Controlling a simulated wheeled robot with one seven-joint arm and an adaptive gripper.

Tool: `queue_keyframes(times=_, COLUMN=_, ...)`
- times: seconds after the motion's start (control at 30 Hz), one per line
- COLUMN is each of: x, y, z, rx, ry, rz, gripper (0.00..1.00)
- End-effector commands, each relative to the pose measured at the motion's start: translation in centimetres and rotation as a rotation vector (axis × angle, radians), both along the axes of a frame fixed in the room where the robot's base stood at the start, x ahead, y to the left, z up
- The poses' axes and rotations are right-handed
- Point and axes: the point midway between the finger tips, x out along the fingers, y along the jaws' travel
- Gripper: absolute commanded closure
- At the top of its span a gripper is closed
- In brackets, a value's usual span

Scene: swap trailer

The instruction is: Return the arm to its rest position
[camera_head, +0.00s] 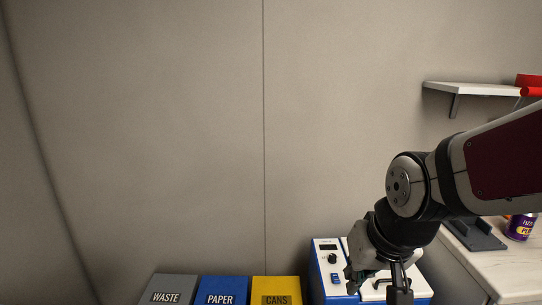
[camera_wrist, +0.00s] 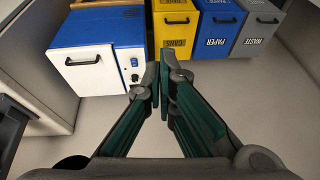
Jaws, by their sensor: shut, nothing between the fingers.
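My arm reaches in from the right in the head view and bends down at the wrist. My gripper (camera_wrist: 165,70) points at the floor in the wrist view, its two green-sided fingers meeting at the tips with nothing between them. In the head view only its upper part shows, low in the picture, in front of a blue and white box with a control panel (camera_head: 330,262). The fingertips are cut off or hidden there.
Bins for waste (camera_head: 168,290), paper (camera_head: 221,290) and cans (camera_head: 276,289) stand in a row along the wall. A counter (camera_head: 500,268) at right bears a purple can (camera_head: 520,227). A white shelf (camera_head: 472,88) hangs above. The floor (camera_wrist: 232,95) is clear.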

Motion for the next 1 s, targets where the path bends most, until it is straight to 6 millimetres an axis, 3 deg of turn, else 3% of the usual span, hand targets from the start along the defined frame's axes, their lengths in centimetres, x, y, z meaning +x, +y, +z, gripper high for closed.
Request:
queue_keyframes(times=0.03, x=-1.8, y=-0.8, z=1.9, rx=-0.006, ry=-0.01, rz=-0.001, gripper=1.0)
queue_keyframes(times=0.2, x=-7.5, y=-2.9, z=5.8, rx=-0.04, ry=-0.01, rz=0.003, gripper=1.0)
queue_keyframes(times=0.43, x=-13.4, y=-4.6, z=8.4, rx=-0.081, ry=-0.001, rz=0.002, gripper=1.0)
queue_keyframes(times=0.6, x=-14.9, y=-4.9, z=8.8, rx=-0.093, ry=0.004, rz=0.001, gripper=1.0)
queue_keyframes(times=1.0, x=-15.0, y=-4.9, z=8.8, rx=-0.093, ry=0.005, rz=0.001, gripper=1.0)
